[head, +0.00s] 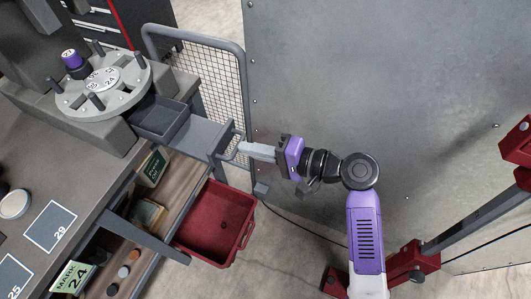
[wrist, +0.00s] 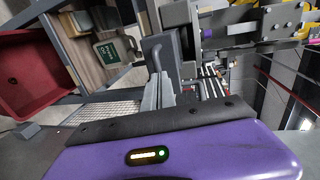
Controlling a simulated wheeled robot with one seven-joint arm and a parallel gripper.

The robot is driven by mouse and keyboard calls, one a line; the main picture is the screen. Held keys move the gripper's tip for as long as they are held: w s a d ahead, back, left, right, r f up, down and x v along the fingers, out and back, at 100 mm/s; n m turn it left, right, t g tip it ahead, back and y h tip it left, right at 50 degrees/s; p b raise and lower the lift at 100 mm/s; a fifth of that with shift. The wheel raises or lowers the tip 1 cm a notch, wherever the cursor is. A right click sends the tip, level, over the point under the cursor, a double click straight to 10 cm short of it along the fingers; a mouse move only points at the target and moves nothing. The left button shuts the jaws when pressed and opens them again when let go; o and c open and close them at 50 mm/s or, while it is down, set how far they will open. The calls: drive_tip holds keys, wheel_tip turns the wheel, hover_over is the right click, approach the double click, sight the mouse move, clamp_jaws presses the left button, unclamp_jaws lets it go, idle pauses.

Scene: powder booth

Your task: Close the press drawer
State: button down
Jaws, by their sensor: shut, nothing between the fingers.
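The press drawer (head: 196,133) is a grey slide with a dark tray section, and it sticks out to the right from under the press (head: 112,118) in the head view. Its upright front plate (head: 222,140) carries a bar handle on the outer side. My gripper (head: 243,147) is shut and empty, pointing left at the handle and front plate. In the wrist view the shut fingers (wrist: 158,92) reach up to the dark drawer front (wrist: 162,58). I cannot tell whether they touch it.
A red bin (head: 216,222) stands on the floor below the drawer. A wire mesh guard (head: 212,78) is behind it, and a large grey metal panel (head: 330,90) stands behind my arm. The bench (head: 30,180) with an open shelf below is at left.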

sight(176, 120)
drive_tip(key=r+b+x, duration=0.1)
drive_tip(key=x, duration=0.6)
drive_tip(key=r+b+x, duration=0.2)
drive_tip(key=x, duration=0.5)
drive_tip(key=r+b+x, duration=0.1)
drive_tip(key=b+x, duration=0.1)
drive_tip(key=x, duration=0.6)
drive_tip(key=shift+w+a+r, duration=0.15)
drive_tip(key=shift+w+a, duration=0.15)
drive_tip(key=shift+w, duration=0.05)
drive_tip(key=shift+w+a+r+b, duration=0.1)
drive_tip(key=shift+w+a+b, duration=0.1)
drive_tip(key=shift+a+b, duration=0.25)
drive_tip(key=shift+a+r, duration=0.1)
drive_tip(key=shift+r, duration=0.05)
drive_tip(key=shift+a+r, duration=0.1)
